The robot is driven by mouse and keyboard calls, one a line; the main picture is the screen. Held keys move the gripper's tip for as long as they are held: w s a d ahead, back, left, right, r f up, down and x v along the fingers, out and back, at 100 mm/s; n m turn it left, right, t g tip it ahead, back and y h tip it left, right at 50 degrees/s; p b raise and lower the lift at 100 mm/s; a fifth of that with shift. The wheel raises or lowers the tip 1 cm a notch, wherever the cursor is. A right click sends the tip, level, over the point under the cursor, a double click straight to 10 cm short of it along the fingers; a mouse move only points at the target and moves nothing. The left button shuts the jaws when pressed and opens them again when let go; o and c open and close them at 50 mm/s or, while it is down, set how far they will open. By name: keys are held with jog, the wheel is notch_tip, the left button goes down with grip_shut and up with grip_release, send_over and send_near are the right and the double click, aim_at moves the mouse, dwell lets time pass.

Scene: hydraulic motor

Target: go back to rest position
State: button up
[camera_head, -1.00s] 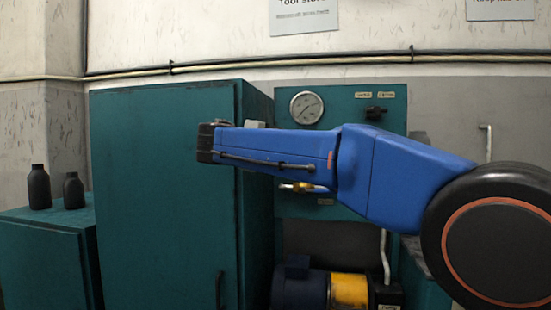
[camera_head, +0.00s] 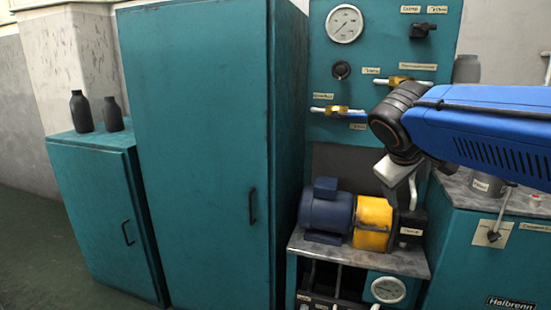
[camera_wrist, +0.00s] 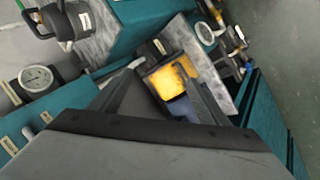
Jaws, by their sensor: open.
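My gripper (camera_head: 404,190) hangs at the end of my blue arm on the right of the head view, pointing downward. It appears in front of the hydraulic unit, just right of the yellow part (camera_head: 372,222) of the motor assembly. Its fingers are partly turned away in the head view. In the wrist view, a large grey and black part of my gripper fills the bottom, and the yellow motor part (camera_wrist: 170,80) shows beyond it. I see nothing held in the gripper.
A tall teal cabinet (camera_head: 200,160) and a low cabinet (camera_head: 100,215) with two black bottles (camera_head: 97,113) stand left. A blue motor (camera_head: 326,210) sits on a shelf under the gauge panel (camera_head: 385,70). A teal unit (camera_head: 480,265) stands right. Floor shows at lower left.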

jog(key=s+a+f+m+g+y, duration=0.1)
jog(key=s+f+m+y, duration=0.3)
jog(key=s+f, duration=1.5)
jog(key=shift+s+a+f+m+y, duration=0.25)
jog(key=shift+s+a+m+y, duration=0.2)
jog(key=shift+a+y, duration=0.2)
